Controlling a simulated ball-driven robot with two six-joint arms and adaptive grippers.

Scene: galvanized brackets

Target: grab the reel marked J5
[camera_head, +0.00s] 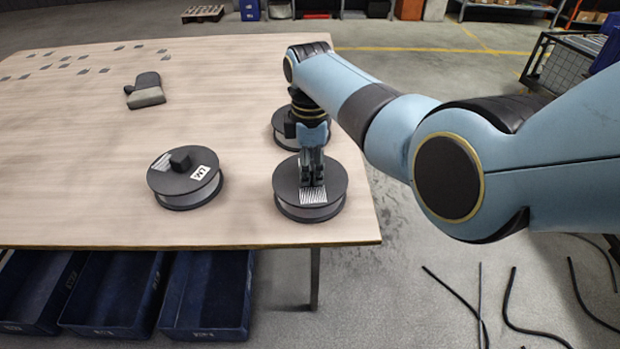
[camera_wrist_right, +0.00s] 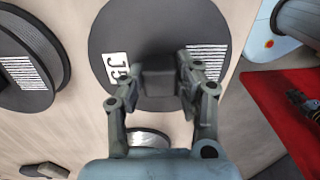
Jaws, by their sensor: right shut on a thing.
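The reel marked J5 (camera_head: 331,193) lies flat near the table's front right corner, a dark disc with a striped patch. Its J5 label is hidden in the head view but reads clearly in the right wrist view (camera_wrist_right: 106,38). My right gripper (camera_head: 312,182) points down over the reel's middle. In the right wrist view, its fingers (camera_wrist_right: 160,80) are shut on the reel's dark central knob. The reel seems to rest on the table.
A reel marked W7 (camera_head: 178,186) lies to the left. Another reel (camera_head: 287,128) stands behind, partly hidden by my right arm. Blue bins (camera_head: 207,295) sit below the front edge.

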